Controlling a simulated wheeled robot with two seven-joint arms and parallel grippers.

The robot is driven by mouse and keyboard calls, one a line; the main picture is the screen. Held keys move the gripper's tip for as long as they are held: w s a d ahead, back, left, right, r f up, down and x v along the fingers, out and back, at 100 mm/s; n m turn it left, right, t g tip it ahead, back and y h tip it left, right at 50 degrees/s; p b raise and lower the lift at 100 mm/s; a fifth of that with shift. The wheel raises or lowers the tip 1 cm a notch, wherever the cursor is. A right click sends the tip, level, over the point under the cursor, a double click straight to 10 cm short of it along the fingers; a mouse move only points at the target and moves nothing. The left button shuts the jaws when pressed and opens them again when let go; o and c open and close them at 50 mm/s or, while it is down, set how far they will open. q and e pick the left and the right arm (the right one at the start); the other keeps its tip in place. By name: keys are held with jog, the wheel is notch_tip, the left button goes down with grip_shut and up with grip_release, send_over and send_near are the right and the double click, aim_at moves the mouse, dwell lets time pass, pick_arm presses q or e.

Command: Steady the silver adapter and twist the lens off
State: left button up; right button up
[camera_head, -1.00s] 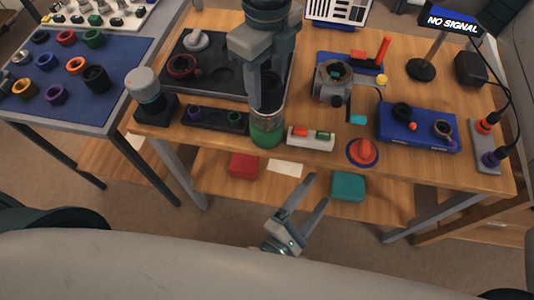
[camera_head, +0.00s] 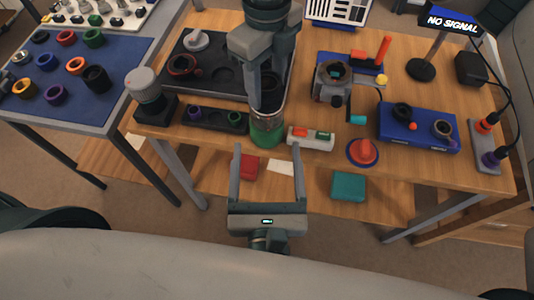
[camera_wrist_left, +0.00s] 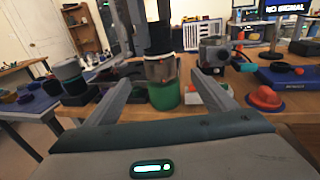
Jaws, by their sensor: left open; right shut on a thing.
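A black lens (camera_head: 267,93) stands upright at the front edge of the table, above the silver adapter (camera_head: 267,117) and a green base (camera_head: 267,133). My right gripper (camera_head: 267,98) reaches down from above and is shut on the lens. In the left wrist view the lens (camera_wrist_left: 158,38), the silver adapter (camera_wrist_left: 160,71) and the green base (camera_wrist_left: 164,97) stand in one column. My left gripper (camera_head: 268,149) is open and empty, in front of the table edge. Its two fingers point at the column, one toward each side, apart from the adapter.
A small tray (camera_head: 215,119) with coloured rings is left of the column. A white block (camera_head: 310,140) with red and green parts and a red cone (camera_head: 363,150) are to its right. A grey-topped cylinder (camera_head: 145,84) stands farther left. Red and teal boxes (camera_head: 348,186) lie on the lower shelf.

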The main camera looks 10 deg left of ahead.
pick_arm(q)
jog(key=shift+w, duration=0.1)
jog(key=shift+x, duration=5.9)
jog(key=c, duration=1.5)
pick_arm(e)
jog(key=shift+n, duration=1.3)
jog(key=shift+n, duration=1.3)
